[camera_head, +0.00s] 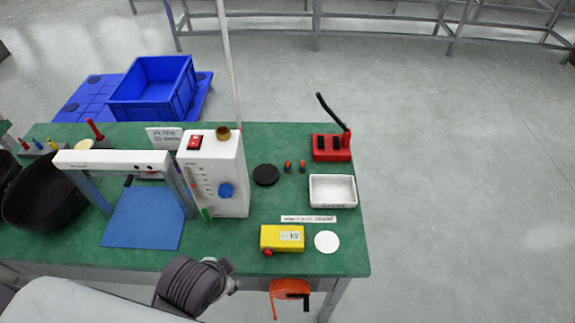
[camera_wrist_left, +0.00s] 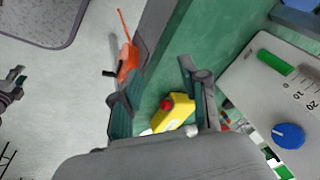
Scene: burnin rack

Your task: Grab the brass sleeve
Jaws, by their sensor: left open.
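The brass sleeve (camera_head: 223,133) sits on top of the white box with a blue knob (camera_head: 228,172), at the box's back edge beside a red switch. It is not visible in the left wrist view. My left gripper (camera_wrist_left: 160,98) is open and empty, its two fingers apart above the table's front edge. In the head view my left arm comes in at the bottom left, and its wrist hides most of the gripper. The gripper is well in front of the sleeve and apart from it. A dark shape at the left wrist view's left edge (camera_wrist_left: 12,85) may be my right gripper; its jaws are unclear.
A white pole (camera_head: 230,70) rises behind the box. A white arch (camera_head: 110,160) over a blue mat (camera_head: 145,218) stands to its left. A yellow block (camera_head: 280,239), white tray (camera_head: 333,203) and red holder (camera_head: 332,152) are to its right. An orange tool (camera_head: 290,288) hangs at the front edge.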

